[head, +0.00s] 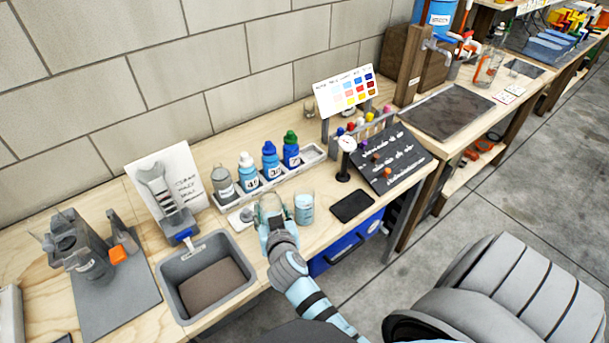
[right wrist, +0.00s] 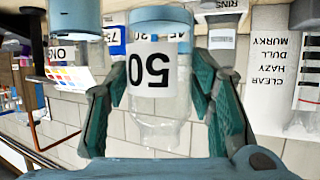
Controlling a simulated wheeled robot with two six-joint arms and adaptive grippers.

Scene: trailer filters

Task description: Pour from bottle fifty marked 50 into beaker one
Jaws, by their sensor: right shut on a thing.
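My right gripper (head: 270,222) is shut on bottle fifty, a clear bottle (head: 270,207) held above the front of the bench. In the right wrist view, bottle fifty (right wrist: 155,115) has a white label marked 50 between the fingers of my right gripper (right wrist: 158,100). That view is upside down; the bottle looks about upright, with pale blue liquid at its base. Beaker one (head: 304,208) stands just right of the gripper, apart from the bottle. In the right wrist view, beaker one (right wrist: 75,18) shows at the upper left with its label upside down. My left gripper is out of view.
A bottle rack (head: 313,156) with several bottles stands behind the gripper. A grey bin (head: 165,270) is to the left. A round gauge on a stand (head: 344,160), a black pad (head: 352,206) and a dark slotted board (head: 412,172) are to the right of the beaker.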

